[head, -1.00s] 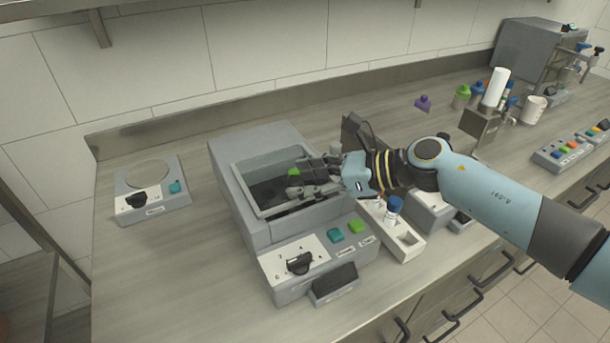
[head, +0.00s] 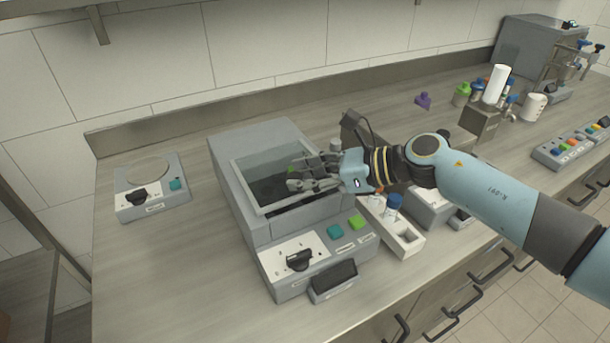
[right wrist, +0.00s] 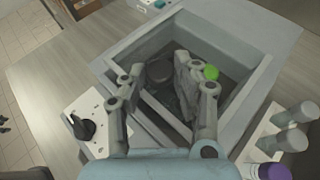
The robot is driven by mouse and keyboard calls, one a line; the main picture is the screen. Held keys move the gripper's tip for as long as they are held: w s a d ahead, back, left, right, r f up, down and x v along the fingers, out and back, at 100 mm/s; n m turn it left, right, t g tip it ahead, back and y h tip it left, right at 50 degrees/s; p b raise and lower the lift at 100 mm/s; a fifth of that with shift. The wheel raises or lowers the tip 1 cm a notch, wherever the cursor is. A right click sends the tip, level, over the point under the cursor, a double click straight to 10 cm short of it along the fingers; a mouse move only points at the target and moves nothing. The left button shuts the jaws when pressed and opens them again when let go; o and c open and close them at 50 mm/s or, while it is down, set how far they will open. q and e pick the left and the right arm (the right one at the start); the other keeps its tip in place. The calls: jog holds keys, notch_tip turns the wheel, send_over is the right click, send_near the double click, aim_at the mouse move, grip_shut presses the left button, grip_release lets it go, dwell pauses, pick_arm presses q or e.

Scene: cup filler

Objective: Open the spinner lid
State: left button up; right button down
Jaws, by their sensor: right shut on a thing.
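The spinner (head: 232,200) is a grey box with a wide rectangular frame around its dark inside. Within it the right wrist view shows dark rounded parts (right wrist: 160,62) and a small green piece (right wrist: 211,72). I cannot tell which part is the lid or how far it stands open. My right gripper (head: 300,180) reaches in over the frame's right side. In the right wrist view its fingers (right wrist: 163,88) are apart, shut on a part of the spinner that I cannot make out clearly. My left gripper is not in view.
A black dial (head: 299,260), teal button (head: 334,232) and green button (head: 356,222) are on the spinner's front panel. A small device (head: 151,188) stands left, with free bench between.

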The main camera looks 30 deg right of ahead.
aim_at(285, 163)
jog(key=w+b, duration=0.1)
jog(key=w, duration=0.2)
jog(key=w+b, duration=0.2)
jog(key=w, duration=0.1)
jog(key=w+b, duration=0.2)
jog(key=w, duration=0.1)
jog(key=shift+d+f, duration=0.2)
jog(key=shift+d, duration=0.1)
jog(key=shift+w+r, duration=0.15)
jog(key=shift+w, duration=0.25)
jog(key=c, duration=1)
grip_release()
jog(key=v, duration=1.2)
jog(key=shift+s, duration=0.1)
